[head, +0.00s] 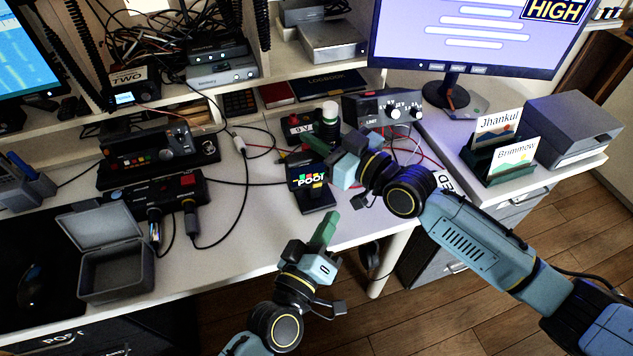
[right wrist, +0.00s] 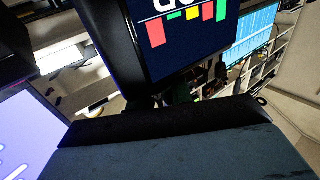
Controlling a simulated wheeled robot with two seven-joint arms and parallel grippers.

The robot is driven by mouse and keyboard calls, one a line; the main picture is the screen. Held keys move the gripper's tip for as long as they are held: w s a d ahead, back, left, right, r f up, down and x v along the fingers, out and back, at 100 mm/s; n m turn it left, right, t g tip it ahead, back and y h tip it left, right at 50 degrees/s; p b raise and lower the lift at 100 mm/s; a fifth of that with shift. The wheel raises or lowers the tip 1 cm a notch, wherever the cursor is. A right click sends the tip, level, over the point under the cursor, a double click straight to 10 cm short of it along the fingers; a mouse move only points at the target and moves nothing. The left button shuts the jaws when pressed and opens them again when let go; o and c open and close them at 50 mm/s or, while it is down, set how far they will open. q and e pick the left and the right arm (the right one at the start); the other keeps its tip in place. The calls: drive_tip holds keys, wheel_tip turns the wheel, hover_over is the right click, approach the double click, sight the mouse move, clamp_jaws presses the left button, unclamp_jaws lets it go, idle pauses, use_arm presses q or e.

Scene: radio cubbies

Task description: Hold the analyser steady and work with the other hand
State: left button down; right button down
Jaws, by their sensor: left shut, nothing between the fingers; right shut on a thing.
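The analyser (head: 307,175) is a small black device with a screen of coloured bars and the word POOR, upright on a dark foot near the desk's front edge. Its screen (right wrist: 190,30) fills the top of the right wrist view, upside down and close. My right gripper (head: 314,146) is shut at the analyser's top edge, on the analyser; the exact contact is hidden behind the gripper. My left gripper (head: 330,222) is shut and empty, just in front of and below the analyser's foot, at the desk's front edge.
Cables cross the desk; bare desk lies left of the analyser.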

idle(0.5)
drive_tip(key=c, duration=1.2)
unclamp_jaws()
drive_tip(key=shift+o, duration=0.2)
drive_tip(key=v, duration=1.2)
use_arm(q)
drive_tip(key=shift+r, duration=0.1)
use_arm(e)
drive_tip(key=shift+r, duration=0.1)
